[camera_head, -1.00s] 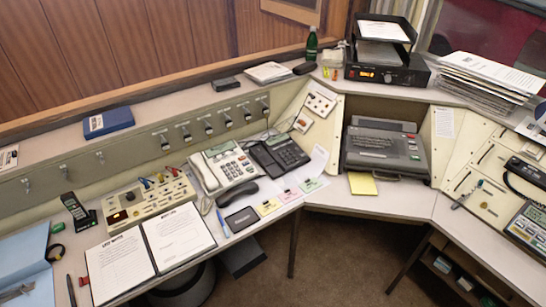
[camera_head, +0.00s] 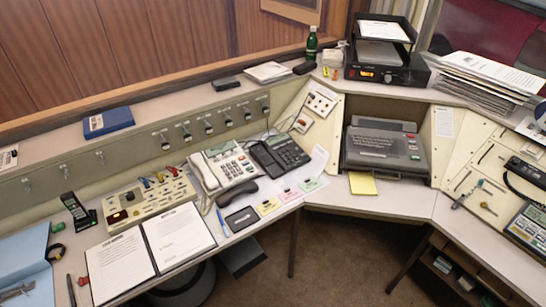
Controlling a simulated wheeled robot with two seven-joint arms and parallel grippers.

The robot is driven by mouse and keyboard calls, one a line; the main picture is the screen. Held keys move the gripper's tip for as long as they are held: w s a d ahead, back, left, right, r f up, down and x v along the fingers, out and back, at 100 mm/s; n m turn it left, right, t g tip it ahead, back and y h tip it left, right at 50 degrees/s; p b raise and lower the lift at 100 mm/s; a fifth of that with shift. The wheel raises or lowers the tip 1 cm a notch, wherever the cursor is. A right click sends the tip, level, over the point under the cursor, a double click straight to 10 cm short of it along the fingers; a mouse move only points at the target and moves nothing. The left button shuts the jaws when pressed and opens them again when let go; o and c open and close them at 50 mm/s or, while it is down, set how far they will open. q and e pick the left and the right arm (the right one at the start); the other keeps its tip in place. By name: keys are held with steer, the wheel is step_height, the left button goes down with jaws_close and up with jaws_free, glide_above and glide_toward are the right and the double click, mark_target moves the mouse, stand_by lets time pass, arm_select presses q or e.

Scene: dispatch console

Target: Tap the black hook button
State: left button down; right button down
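A black desk phone (camera_head: 281,154) sits on the left desk wing, right of a white desk phone (camera_head: 231,167). A black handset (camera_head: 237,194) lies off its cradle on the desk in front of the phones. A white handset (camera_head: 204,174) rests along the left side of the white phone. The black hook button is too small to make out on either phone. Neither of my grippers is in view.
A cream switch box (camera_head: 150,200), an open binder (camera_head: 150,250) and a cordless phone (camera_head: 77,211) stand left of the phones. A dark wallet-like item (camera_head: 241,218) and coloured notes (camera_head: 269,206) lie in front. A grey typewriter-like machine (camera_head: 383,148) stands right.

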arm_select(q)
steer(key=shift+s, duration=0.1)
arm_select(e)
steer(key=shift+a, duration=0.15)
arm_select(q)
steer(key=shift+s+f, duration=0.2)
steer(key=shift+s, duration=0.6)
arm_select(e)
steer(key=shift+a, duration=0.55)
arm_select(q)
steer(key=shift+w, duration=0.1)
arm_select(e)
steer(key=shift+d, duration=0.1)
